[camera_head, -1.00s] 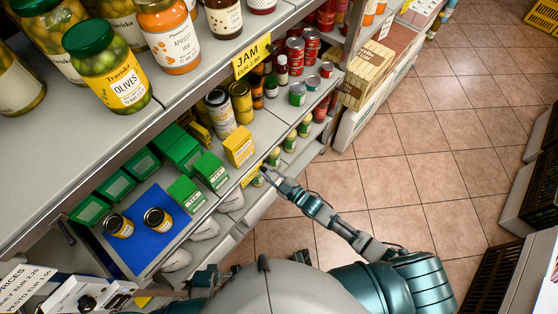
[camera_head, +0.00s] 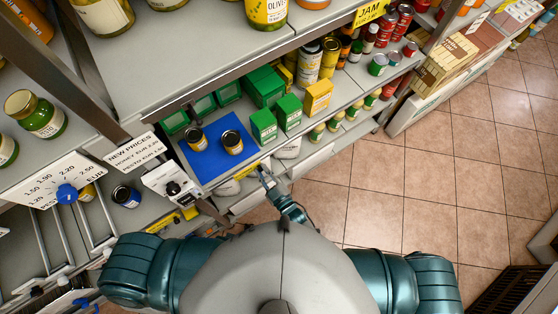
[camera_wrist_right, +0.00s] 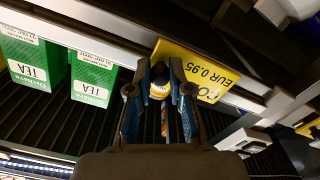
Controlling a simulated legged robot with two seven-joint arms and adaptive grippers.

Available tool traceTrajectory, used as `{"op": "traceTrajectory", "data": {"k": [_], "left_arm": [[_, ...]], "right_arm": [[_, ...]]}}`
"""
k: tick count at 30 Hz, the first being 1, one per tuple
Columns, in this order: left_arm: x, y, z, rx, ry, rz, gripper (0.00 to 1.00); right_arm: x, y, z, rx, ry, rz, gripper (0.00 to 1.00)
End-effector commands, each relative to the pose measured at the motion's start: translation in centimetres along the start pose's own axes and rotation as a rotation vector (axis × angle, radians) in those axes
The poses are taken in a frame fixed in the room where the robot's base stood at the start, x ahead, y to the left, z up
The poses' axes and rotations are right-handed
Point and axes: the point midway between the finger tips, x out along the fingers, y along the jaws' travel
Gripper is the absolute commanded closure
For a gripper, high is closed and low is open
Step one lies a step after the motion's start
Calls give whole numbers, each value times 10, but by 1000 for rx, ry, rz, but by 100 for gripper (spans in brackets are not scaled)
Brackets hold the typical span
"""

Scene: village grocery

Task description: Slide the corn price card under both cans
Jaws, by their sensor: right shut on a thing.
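Two small dark-topped cans with yellow labels, the left can (camera_head: 196,138) and the right can (camera_head: 232,142), stand apart on a blue mat (camera_head: 207,164) on the shelf. The yellow price card (camera_head: 246,172) is at the shelf's front edge, beside the mat's near right corner. In the wrist view the card (camera_wrist_right: 208,76) reads "CO" and "EUR 0.95", partly hidden by a finger. My right gripper (camera_head: 264,174) is shut on the card; the exact contact is hard to see. A dark-topped jar or can (camera_wrist_right: 159,82) appears between the fingers. My left gripper is not visible.
Green tea boxes (camera_head: 264,125) stand right of the mat, with a yellow box (camera_head: 318,97) beyond them. A shelf post and a white price sign (camera_head: 135,152) stand to the left. The open tiled floor (camera_head: 400,190) lies to the right.

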Motion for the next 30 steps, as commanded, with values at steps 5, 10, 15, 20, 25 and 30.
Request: {"op": "traceTrajectory", "data": {"k": [5,10,15,20,25,30], "left_arm": [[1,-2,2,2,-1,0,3],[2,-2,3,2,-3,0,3],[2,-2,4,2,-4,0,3],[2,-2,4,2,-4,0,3],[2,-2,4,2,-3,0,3],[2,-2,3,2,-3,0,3]], "right_arm": [[2,-26,-16,2,6,3,100],[2,-36,-21,0,6,3,100],[2,-38,-22,-2,6,3,100],[2,-38,-22,-2,6,3,100],[2,-38,-22,-1,6,3,58],[1,-39,-21,-1,3,1,54]]}}
